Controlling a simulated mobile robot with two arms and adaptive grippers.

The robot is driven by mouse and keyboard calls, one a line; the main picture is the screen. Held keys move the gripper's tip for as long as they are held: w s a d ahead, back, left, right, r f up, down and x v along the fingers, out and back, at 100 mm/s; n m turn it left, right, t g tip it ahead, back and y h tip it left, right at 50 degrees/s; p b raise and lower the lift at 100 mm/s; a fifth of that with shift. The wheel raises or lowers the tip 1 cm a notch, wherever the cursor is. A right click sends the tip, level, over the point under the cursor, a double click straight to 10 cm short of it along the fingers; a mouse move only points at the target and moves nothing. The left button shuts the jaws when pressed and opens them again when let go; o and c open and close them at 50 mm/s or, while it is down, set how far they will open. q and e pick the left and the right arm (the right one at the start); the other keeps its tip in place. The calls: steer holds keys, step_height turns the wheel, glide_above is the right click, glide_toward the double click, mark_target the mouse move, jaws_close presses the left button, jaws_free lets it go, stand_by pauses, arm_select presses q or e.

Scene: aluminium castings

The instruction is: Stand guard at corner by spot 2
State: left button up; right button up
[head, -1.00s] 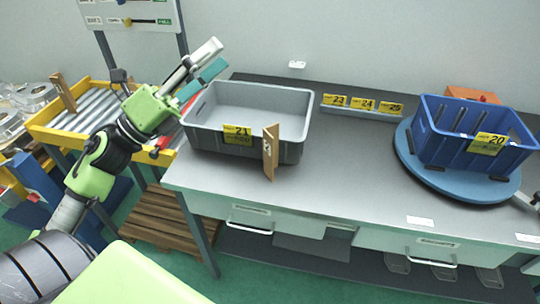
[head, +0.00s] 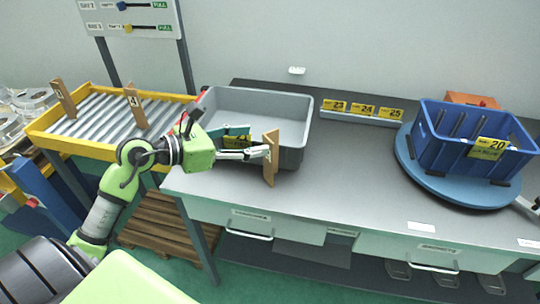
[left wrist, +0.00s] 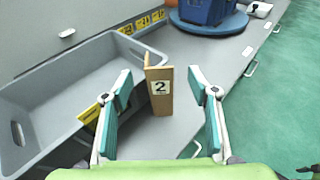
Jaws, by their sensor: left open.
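A brown angled wooden corner piece with a white label "2" (head: 271,172) stands upright at the front right corner of the grey bin (head: 213,97). It also shows in the left wrist view (left wrist: 159,109). I cannot tell whether it touches the bin. My left gripper (head: 252,144) is open beside this piece, reaching in from the left. In the left wrist view the fingers (left wrist: 160,86) are spread, one to each side of the piece. Part of the bin's front is hidden behind the gripper. My right gripper is not in view.
A roller rack with a yellow frame (head: 100,150) at left bears two more wooden pieces (head: 62,97) (head: 136,107). A blue crate (head: 450,150) sits on a blue round turntable (head: 412,170). Yellow labels (head: 362,109) line the back. The grey tabletop (head: 345,180) between is clear.

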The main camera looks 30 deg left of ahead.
mark_target(268, 138)
arm_select(q)
steer(key=p+x, duration=0.2)
steer(key=x, duration=0.6)
steer(key=shift+a+f+p, duration=0.1)
steer(key=shift+a+p, duration=0.05)
steer(key=shift+p, duration=0.25)
steer(key=shift+w+f, duration=0.2)
steer(key=shift+w, duration=0.05)
steer(key=c, duration=1.4)
steer(key=shift+r, duration=0.1)
steer(key=shift+c, duration=0.2)
